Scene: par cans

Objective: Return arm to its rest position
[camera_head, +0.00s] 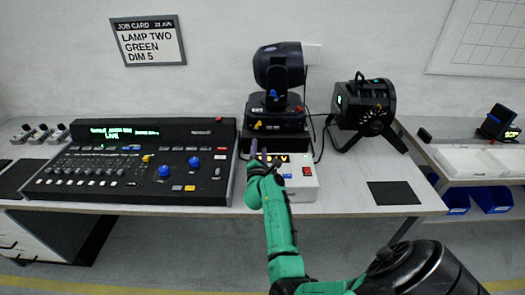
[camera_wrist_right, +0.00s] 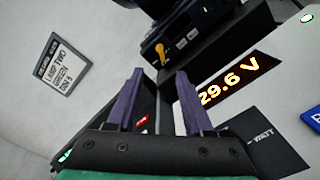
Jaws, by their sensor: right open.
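My right arm, green with a dark base, reaches up from the lower right in the head view. Its right gripper (camera_head: 252,170) hovers at the front left of a white meter box (camera_head: 305,183), partly covering it. In the right wrist view the gripper's two purple fingers (camera_wrist_right: 160,75) stand apart with nothing between them. The meter's amber display (camera_wrist_right: 228,82) reads 29.6 V there. The left gripper is not in view.
A lighting console (camera_head: 130,165) sits left of the gripper. A moving-head lamp (camera_head: 278,75) stands behind the meter on a black box. A par can (camera_head: 365,105) is right of it. A black mat (camera_head: 394,193) lies bare at the table's right. A job card (camera_head: 148,41) hangs on the wall.

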